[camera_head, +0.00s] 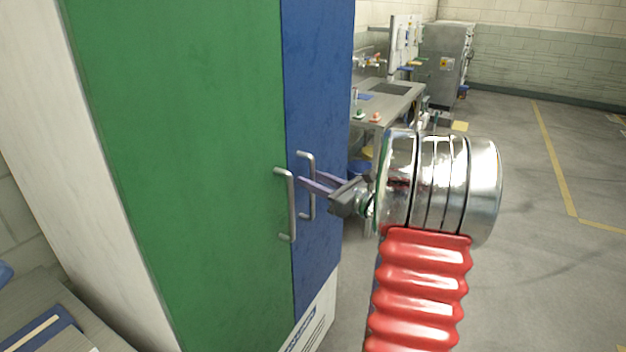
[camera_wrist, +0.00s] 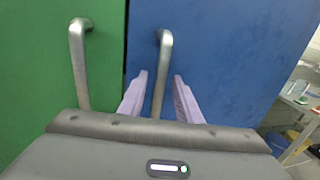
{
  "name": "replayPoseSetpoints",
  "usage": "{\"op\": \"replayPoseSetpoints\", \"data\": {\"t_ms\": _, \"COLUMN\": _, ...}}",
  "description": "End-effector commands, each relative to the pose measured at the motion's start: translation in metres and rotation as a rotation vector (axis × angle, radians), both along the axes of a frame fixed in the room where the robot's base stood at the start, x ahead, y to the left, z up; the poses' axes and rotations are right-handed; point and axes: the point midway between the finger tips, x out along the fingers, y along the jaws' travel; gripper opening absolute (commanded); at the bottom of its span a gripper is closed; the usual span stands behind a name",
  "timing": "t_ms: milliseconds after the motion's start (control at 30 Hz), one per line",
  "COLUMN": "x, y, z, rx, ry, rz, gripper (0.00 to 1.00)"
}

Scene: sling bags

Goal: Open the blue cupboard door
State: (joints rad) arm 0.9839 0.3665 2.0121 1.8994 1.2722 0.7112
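The cupboard has a green door (camera_head: 190,150) on the left and a blue door (camera_head: 318,90) on the right. A metal bar handle (camera_head: 307,205) stands upright on the blue door. In the wrist view the blue door (camera_wrist: 230,60) fills the right part, and its handle (camera_wrist: 163,75) runs down between my fingers. My gripper (camera_head: 318,186) is at the blue door's handle. In the wrist view my gripper (camera_wrist: 160,85) is open, with a finger on each side of the handle and gaps visible. The blue door looks closed, flush with the green one.
The green door's handle (camera_head: 287,205) stands close to the left of the blue one's; it also shows in the wrist view (camera_wrist: 80,65). A workbench (camera_head: 385,100) with small items is behind on the right. A grey cabinet (camera_head: 445,65) stands farther back. The floor (camera_head: 500,230) on the right is clear.

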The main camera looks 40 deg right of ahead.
Motion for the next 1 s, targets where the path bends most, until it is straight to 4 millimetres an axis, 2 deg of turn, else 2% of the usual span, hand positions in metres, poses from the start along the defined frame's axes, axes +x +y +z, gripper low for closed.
{"op": "replayPoseSetpoints", "data": {"t_ms": 133, "x": 0.0067, "y": 0.0012, "z": -0.0006, "rx": 0.001, "ry": 0.001, "rz": 0.000, "gripper": 0.31}}
{"op": "replayPoseSetpoints", "data": {"t_ms": 400, "x": 0.0069, "y": 0.0009, "z": -0.0004, "rx": 0.001, "ry": 0.001, "rz": -0.001, "gripper": 0.30}}
{"op": "replayPoseSetpoints", "data": {"t_ms": 833, "x": 0.0066, "y": 0.0006, "z": -0.0003, "rx": 0.001, "ry": 0.000, "rz": -0.001, "gripper": 0.00}}
{"op": "replayPoseSetpoints", "data": {"t_ms": 1000, "x": 0.0065, "y": 0.0005, "z": -0.0003, "rx": 0.001, "ry": 0.000, "rz": -0.001, "gripper": 0.00}}
